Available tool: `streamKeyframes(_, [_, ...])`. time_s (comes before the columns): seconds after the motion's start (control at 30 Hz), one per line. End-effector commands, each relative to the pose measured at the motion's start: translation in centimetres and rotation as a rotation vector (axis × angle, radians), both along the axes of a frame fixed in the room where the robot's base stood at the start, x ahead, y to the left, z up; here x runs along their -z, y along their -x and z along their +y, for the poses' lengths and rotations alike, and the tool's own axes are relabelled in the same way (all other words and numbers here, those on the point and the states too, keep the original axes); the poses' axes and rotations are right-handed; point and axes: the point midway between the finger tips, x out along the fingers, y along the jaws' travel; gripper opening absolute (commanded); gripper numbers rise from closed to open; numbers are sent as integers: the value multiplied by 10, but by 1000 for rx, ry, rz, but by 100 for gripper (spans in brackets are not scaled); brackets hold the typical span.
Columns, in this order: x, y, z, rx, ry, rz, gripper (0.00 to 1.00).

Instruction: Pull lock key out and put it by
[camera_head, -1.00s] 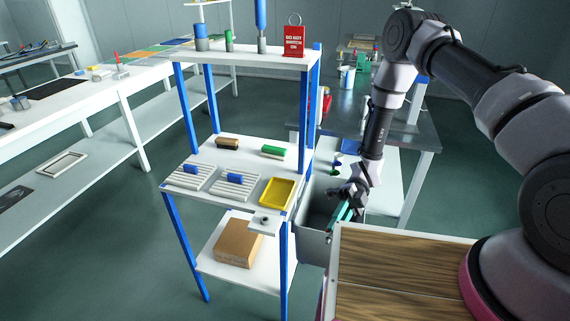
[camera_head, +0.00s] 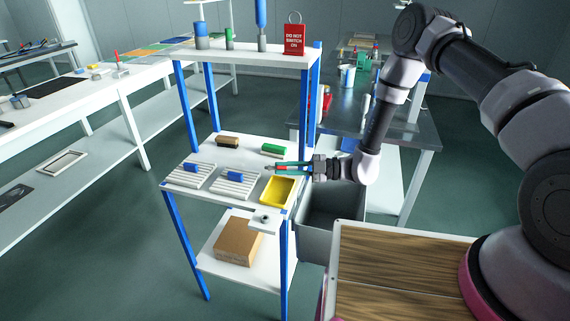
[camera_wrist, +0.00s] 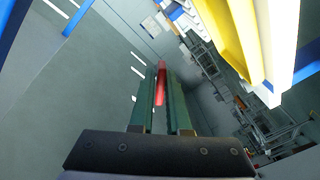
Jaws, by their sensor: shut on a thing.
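My gripper (camera_head: 275,167) points left over the shelf, just above and behind the yellow tray (camera_head: 293,192). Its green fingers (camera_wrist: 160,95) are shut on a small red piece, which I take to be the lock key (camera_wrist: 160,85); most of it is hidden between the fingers. The key appears clear of any lock. A small white bracket with a dark round fitting (camera_head: 264,219), which looks like the lock, juts from the shelf's front edge below the tray.
A brown block (camera_head: 228,141) and green block (camera_head: 273,150) lie behind. A grey bin (camera_head: 335,207) stands right of the shelf. A red tag (camera_head: 295,40) stands on top.

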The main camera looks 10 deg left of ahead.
Motion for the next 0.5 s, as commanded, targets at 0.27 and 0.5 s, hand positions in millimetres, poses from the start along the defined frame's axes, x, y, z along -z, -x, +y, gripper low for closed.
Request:
streamKeyframes(0.27, [28,0,0,0,0,1,0])
streamKeyframes(0.5, [43,0,0,-1,-1,-1,0])
